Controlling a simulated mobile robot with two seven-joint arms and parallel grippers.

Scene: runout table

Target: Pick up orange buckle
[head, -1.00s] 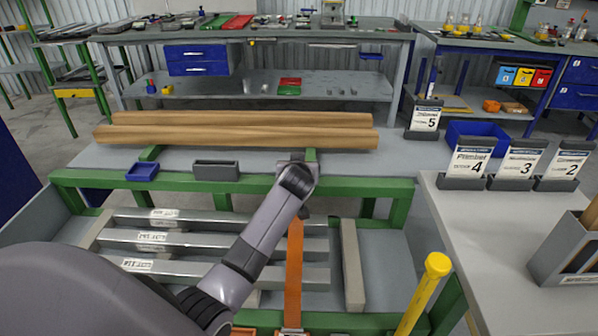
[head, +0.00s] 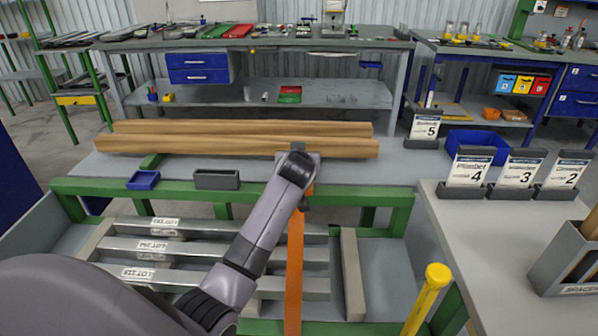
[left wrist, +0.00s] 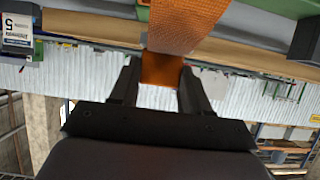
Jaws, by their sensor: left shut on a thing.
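An orange strap (head: 294,262) runs up from the bottom edge of the head view, in front of the green table frame, to my left gripper (head: 303,203). In the left wrist view, my left gripper (left wrist: 160,78) is shut on the orange buckle (left wrist: 161,69), a small orange piece between its two dark fingers. The wider woven orange strap (left wrist: 190,25) shows just beyond it. In the head view the wrist and fingers mostly hide the buckle. My right gripper is not in view.
Wooden beams (head: 240,146) lie on the runout table (head: 350,171) behind the wrist. A blue bin (head: 143,180) and a grey bin (head: 217,180) stand on its front edge. Labelled metal bars (head: 190,250) lie below. A yellow-capped post (head: 428,297) stands at the right.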

